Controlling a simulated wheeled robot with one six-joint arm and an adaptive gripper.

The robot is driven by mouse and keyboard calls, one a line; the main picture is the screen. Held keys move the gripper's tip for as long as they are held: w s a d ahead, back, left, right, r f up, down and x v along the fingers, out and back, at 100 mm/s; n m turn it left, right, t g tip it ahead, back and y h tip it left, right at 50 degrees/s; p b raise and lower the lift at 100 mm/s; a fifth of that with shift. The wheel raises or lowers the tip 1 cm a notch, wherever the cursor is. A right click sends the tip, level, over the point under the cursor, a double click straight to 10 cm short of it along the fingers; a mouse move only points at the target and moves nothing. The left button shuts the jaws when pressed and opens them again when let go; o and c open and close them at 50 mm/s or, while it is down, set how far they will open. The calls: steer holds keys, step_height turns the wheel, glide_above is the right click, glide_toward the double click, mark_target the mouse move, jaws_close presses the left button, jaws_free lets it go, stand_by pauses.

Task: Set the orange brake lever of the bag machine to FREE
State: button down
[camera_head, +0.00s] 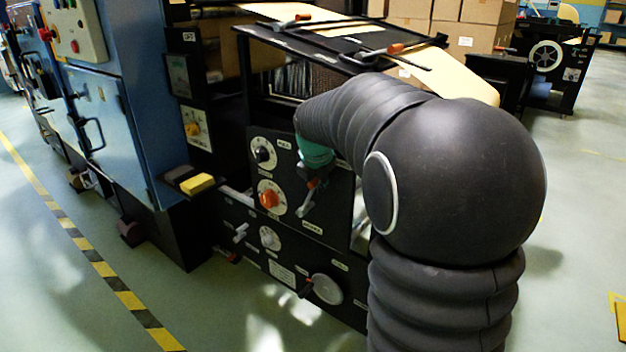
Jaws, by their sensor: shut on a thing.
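The bag machine (240,135) has a black front panel with several dials. Just left of the gripper, an orange knob (268,199) sits on a white round dial. A white label (312,227) lies below; its text is too small to read.
Above the panel is a black frame with kraft paper (460,76) and orange-ended bars. A blue cabinet (115,125) stands left, with a yellow block (197,184) beside it. Other knobs and a white disc (327,289) are lower on the panel.

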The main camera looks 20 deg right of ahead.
steer(key=shift+s+f, duration=0.25)
steer(key=shift+f, duration=0.1)
steer(key=c, duration=0.7)
jaws_free()
steer(key=shift+r, duration=0.15)
steer(key=shift+o, duration=0.2)
steer(key=shift+w, duration=0.1)
steer(key=shift+r, duration=0.1)
steer(key=shift+s+r, duration=0.2)
steer(key=shift+r, duration=0.3)
steer(key=v, duration=1.1)
steer(key=shift+a, duration=0.1)
